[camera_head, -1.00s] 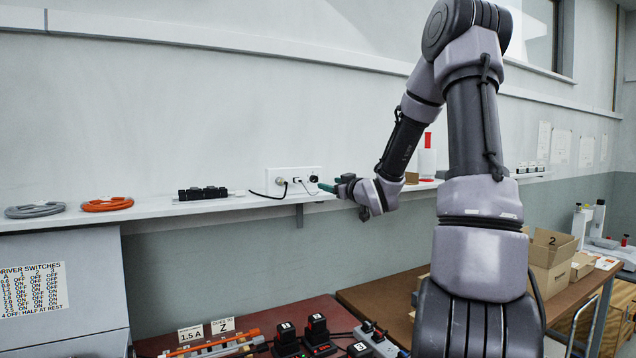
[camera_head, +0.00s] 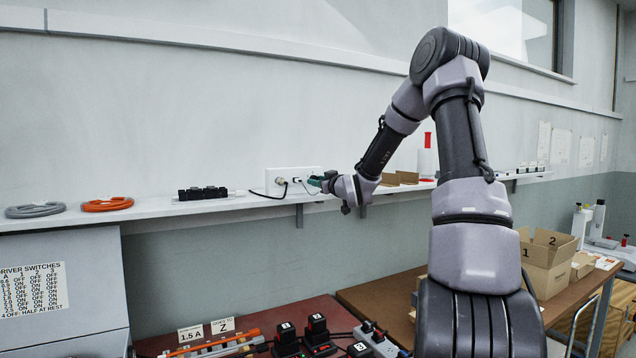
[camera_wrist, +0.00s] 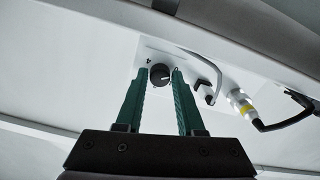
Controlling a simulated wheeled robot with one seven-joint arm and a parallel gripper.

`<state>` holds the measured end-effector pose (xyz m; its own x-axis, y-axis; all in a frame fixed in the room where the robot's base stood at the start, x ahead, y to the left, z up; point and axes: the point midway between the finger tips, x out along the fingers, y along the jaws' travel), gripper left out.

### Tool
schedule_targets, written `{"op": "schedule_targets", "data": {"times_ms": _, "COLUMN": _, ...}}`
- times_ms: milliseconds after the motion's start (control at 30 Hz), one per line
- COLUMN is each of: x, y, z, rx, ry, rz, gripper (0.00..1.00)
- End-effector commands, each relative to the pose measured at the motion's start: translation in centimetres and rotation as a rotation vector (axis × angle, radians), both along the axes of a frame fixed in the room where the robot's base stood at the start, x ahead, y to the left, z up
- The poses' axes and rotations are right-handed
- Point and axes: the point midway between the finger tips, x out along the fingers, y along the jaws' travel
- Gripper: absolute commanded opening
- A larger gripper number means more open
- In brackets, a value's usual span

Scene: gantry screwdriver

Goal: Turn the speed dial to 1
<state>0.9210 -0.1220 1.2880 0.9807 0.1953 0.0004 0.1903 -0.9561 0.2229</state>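The speed dial (camera_wrist: 159,74) is a small round black knob on a white panel; a small mark shows beside it in the wrist view, but I cannot read the numbers. In the head view the panel (camera_head: 271,180) stands at the wall above the shelf, and my gripper hides the dial. My gripper (camera_wrist: 160,74), with green fingers, is open. Its fingertips appear one on each side of the dial in the wrist view, with a narrow gap on both sides; I cannot tell their exact depth. In the head view my gripper (camera_head: 318,181) is at the panel's right end.
A white plug (camera_wrist: 206,92) and a round connector (camera_wrist: 240,103) with a black cable sit beside the dial. The shelf (camera_head: 160,209) carries a black block (camera_head: 203,193), orange and grey cable coils, and open cardboard boxes (camera_head: 402,178). Chargers stand on the red bench below.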

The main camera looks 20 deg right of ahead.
Motion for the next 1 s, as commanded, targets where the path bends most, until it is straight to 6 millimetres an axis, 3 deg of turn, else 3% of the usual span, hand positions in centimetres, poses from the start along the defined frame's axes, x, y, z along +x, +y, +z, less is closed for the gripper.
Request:
{"op": "schedule_targets", "data": {"times_ms": 33, "x": -0.01, "y": -0.01, "z": 0.0, "rx": 0.0, "ry": 0.0, "rz": 0.0, "gripper": 0.14}}
{"op": "schedule_targets", "data": {"times_ms": 67, "x": -0.01, "y": -0.01, "z": 0.0, "rx": 0.0, "ry": 0.0, "rz": 0.0, "gripper": 0.03}}
{"op": "schedule_targets", "data": {"times_ms": 100, "x": -0.02, "y": -0.01, "z": 0.0, "rx": 0.0, "ry": 0.0, "rz": 0.0, "gripper": 0.0}}
{"op": "schedule_targets", "data": {"times_ms": 567, "x": -0.03, "y": -0.05, "z": -0.06, "rx": 0.092, "ry": 0.019, "rz": -0.001, "gripper": 0.0}}
{"op": "schedule_targets", "data": {"times_ms": 1000, "x": -0.06, "y": 0.04, "z": -0.09, "rx": 0.462, "ry": 0.094, "rz": -0.001, "gripper": 0.0}}
